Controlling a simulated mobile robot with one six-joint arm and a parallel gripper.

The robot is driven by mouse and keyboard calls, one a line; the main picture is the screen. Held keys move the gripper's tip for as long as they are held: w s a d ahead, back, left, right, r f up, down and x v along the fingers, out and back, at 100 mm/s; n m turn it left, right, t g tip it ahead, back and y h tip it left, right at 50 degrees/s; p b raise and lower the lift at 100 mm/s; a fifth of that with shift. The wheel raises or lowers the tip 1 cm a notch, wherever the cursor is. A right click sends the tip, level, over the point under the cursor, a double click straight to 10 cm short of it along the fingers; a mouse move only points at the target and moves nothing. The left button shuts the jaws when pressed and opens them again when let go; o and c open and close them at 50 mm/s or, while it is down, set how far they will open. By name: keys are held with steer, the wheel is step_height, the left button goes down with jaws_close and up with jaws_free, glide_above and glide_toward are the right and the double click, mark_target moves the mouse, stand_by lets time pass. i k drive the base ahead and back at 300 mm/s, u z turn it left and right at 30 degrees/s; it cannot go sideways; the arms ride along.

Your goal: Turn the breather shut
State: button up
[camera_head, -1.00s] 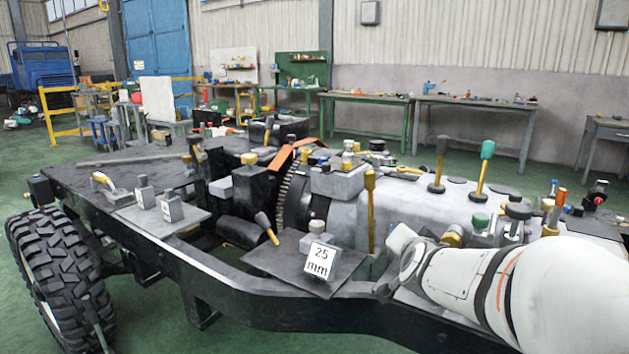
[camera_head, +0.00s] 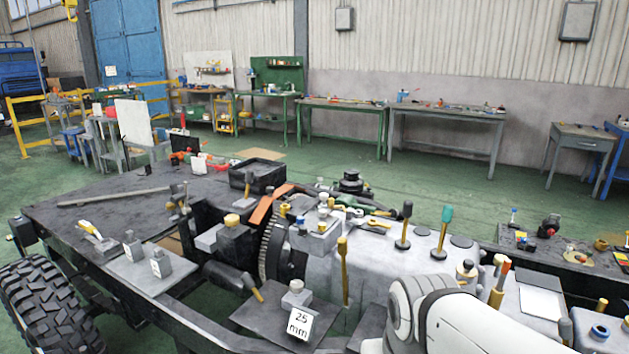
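The chassis carries a grey gearbox-like housing (camera_head: 375,258) with several upright levers and small capped fittings. A capped fitting on a block (camera_head: 322,222) stands further left. I cannot tell for certain which of these is the breather or how it is turned. My white arm enters at the lower right and covers part of the housing. My gripper does not show; it is hidden or below the picture's edge.
A teal-topped lever (camera_head: 444,230) and a black-topped lever (camera_head: 404,228) rise from the housing. A yellow lever (camera_head: 344,272) stands nearer. A "25 mm" block (camera_head: 299,322) sits on a dark plate. A pale flat panel (camera_head: 540,303) lies at right. Open green floor separates the chassis from the benches (camera_head: 345,105).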

mark_target(498, 259)
steer(key=u, duration=1.25)
steer(key=k, duration=1.1)
steer(key=z, duration=1.55)
steer(key=i, duration=1.3)
steer(key=z, duration=0.05)
